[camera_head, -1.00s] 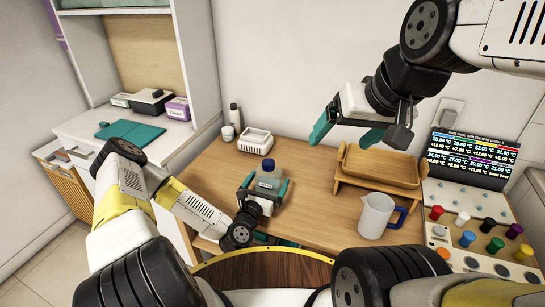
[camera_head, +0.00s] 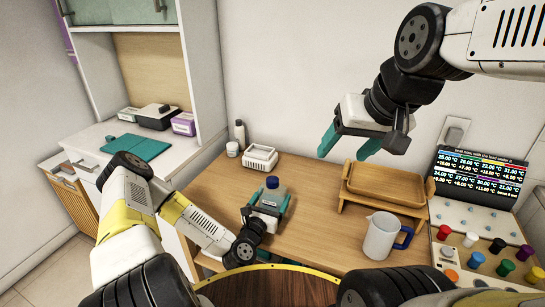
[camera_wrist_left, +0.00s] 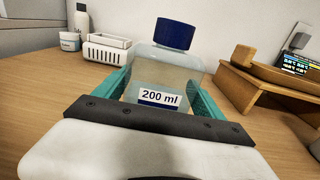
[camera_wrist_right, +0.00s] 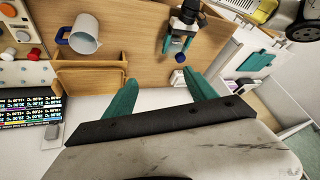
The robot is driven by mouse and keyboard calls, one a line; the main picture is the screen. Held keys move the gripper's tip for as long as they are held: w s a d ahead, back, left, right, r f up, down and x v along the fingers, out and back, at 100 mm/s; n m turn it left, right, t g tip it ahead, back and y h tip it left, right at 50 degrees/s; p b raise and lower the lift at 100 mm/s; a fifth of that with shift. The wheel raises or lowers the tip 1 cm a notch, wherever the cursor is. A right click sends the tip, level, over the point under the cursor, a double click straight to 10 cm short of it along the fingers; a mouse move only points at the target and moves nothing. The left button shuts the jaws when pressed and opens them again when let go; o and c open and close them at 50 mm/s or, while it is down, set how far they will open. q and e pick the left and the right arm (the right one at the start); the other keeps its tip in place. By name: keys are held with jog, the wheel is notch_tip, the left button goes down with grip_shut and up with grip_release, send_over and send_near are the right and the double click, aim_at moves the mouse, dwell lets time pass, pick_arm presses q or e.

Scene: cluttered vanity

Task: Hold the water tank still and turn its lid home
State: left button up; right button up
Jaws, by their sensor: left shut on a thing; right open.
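The water tank (camera_head: 268,200) is a clear bottle standing on the wooden table; its "200 ml" label shows in the left wrist view (camera_wrist_left: 160,97). Its blue lid (camera_head: 272,182) sits on top of the neck, also in the left wrist view (camera_wrist_left: 174,33); I cannot tell how tight it is. My left gripper (camera_head: 266,207) is shut around the tank's body, one teal finger on each side. My right gripper (camera_head: 347,146) is open and empty, raised above the table to the right of the tank. In the right wrist view the lid (camera_wrist_right: 181,58) shows beyond the fingers.
A white pitcher (camera_head: 381,236) with a blue handle and a wooden tray (camera_head: 385,186) on a stand are at the right. A panel of coloured knobs (camera_head: 480,250) is at far right. A white basket (camera_head: 260,157) stands behind the tank.

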jog(key=w+a+g, duration=0.2)
jog(key=w, duration=0.5)
jog(key=g+h, duration=0.2)
send_near(273, 179)
jog(key=shift+m, duration=0.3)
jog(key=f, duration=0.3)
jog(key=w+f, duration=0.1)
jog(key=f, duration=0.4)
jog(key=shift+w+a+f, duration=0.15)
jog(key=shift+w+f, duration=0.05)
jog(key=shift+f, duration=0.15)
grip_shut()
jog(key=m, duration=0.4)
jog(key=shift+g+h, duration=0.3)
jog(key=shift+h, duration=0.1)
jog(key=shift+m, duration=0.3)
